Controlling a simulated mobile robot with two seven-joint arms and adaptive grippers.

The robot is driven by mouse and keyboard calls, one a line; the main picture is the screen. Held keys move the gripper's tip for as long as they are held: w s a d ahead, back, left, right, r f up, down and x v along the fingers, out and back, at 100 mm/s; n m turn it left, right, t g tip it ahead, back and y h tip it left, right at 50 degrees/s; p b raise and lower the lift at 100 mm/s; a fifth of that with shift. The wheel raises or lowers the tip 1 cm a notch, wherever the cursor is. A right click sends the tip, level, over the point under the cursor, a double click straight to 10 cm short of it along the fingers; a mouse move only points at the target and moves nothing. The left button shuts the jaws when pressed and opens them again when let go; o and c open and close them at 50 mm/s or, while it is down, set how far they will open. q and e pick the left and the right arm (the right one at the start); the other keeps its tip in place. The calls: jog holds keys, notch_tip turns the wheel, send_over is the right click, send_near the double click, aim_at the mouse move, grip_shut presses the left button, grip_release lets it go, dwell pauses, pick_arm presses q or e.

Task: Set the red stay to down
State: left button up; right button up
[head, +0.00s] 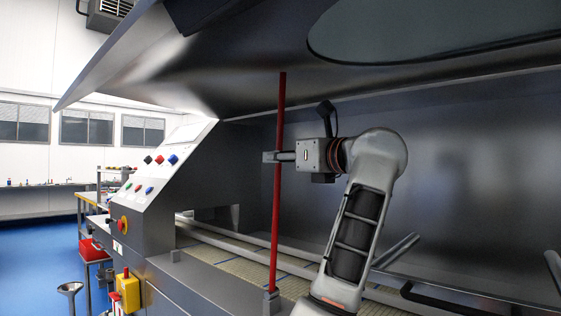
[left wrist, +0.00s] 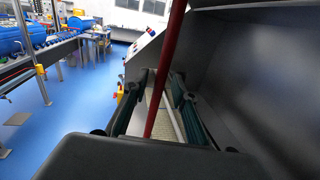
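The red stay (head: 278,115) is a long thin red rod standing nearly upright. Its top meets the underside of the raised dark lid (head: 215,50), and its foot is at a small grey bracket (head: 271,301) on the front rail. My left gripper (head: 279,156) is at the stay's upper half, reaching in from the right, with its fingers on either side of the rod. In the left wrist view the stay (left wrist: 170,65) passes between the spread fingers, with gaps visible beside it. My right gripper is in neither view.
The sloped control panel (head: 160,172) with coloured buttons stands left of the stay. A yellow box (head: 129,290) is on the machine's front. Inside, rails and a slatted bed (head: 240,271) run under the lid. Blue floor (left wrist: 70,130) lies open to the left.

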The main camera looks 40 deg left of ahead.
pick_arm(q)
jog(key=shift+w+a, duration=0.1)
jog(key=shift+a, duration=0.25)
